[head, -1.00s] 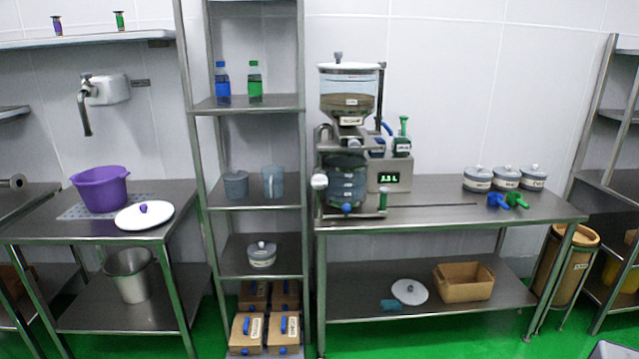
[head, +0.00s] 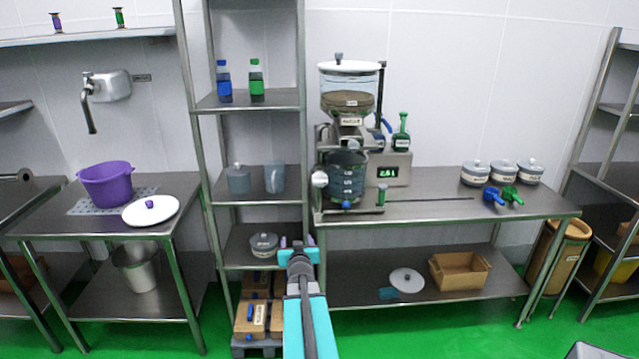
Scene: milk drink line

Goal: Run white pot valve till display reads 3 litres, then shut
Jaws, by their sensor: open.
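A dispenser stands on the steel table, with a clear hopper (head: 349,92) holding brownish contents under a white lid. Below it is a dark graduated pot (head: 346,177) with a white round knob (head: 320,180) at its left and a blue knob (head: 346,204) at its foot. Which handle is the white pot valve I cannot tell for sure. The green-lit display (head: 389,171) on the grey box seems to read about 2.6, but its digits are small and blurred. My gripper (head: 299,256), with cyan fingers, is open and empty, in front of the shelf rack, left of and below the pot.
The steel rack (head: 306,130) stands just left of the dispenser. A green-handled part (head: 402,133) and a blue lever (head: 386,123) sit by the hopper. Lidded pots (head: 502,173) and blue and green valves (head: 503,196) lie at the table's right. The table's middle is mostly clear.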

